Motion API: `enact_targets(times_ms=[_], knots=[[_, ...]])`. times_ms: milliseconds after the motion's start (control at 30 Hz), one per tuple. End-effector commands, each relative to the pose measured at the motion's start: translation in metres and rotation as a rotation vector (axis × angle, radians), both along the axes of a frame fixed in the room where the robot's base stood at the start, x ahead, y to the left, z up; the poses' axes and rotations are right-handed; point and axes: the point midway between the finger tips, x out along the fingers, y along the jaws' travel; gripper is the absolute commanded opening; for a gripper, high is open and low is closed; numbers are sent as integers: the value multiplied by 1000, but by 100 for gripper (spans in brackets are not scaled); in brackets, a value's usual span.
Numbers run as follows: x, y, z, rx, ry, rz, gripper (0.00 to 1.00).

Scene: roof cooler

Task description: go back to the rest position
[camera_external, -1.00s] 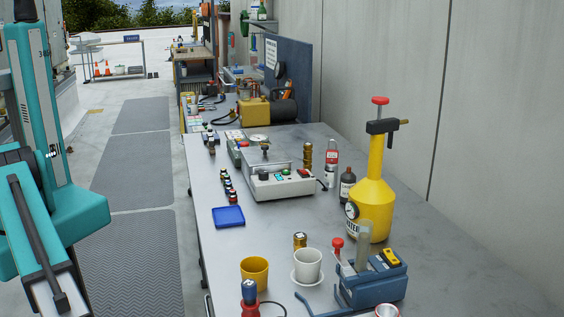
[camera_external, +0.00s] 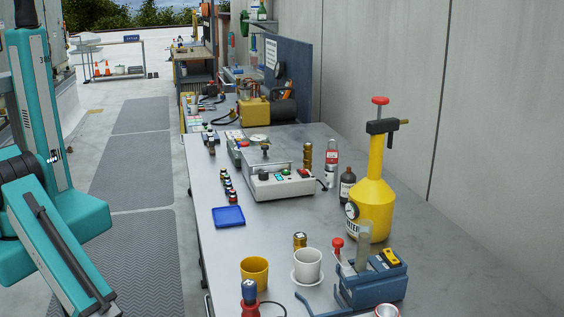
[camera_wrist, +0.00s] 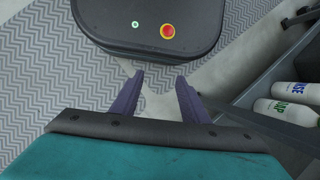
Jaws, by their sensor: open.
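My gripper (camera_wrist: 160,97) shows in the wrist view with its two purple fingers apart and nothing between them. It points down over a patterned floor mat (camera_wrist: 40,70). In the external view only my teal arm shows at the left edge, beside the workbench (camera_external: 215,260); my gripper is out of that frame.
The bench holds a yellow pump sprayer (camera_external: 374,205), a grey instrument box (camera_external: 281,184), a blue tray (camera_external: 228,217), a yellow cup (camera_external: 254,272) and a white cup (camera_external: 307,265). White bottles (camera_wrist: 285,111) lie on a shelf at right in the wrist view. Floor mats (camera_external: 130,180) left of the bench are clear.

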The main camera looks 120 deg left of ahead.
Motion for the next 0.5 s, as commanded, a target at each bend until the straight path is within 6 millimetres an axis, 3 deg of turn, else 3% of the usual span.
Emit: enact_targets(times_ms=[33, 200, 500], knots=[[-18, 0, -5, -29, 28, 5, 41], [-54, -6, -16, -105, 85, 9, 41], [-66, -9, -19, -135, 104, 9, 41]])
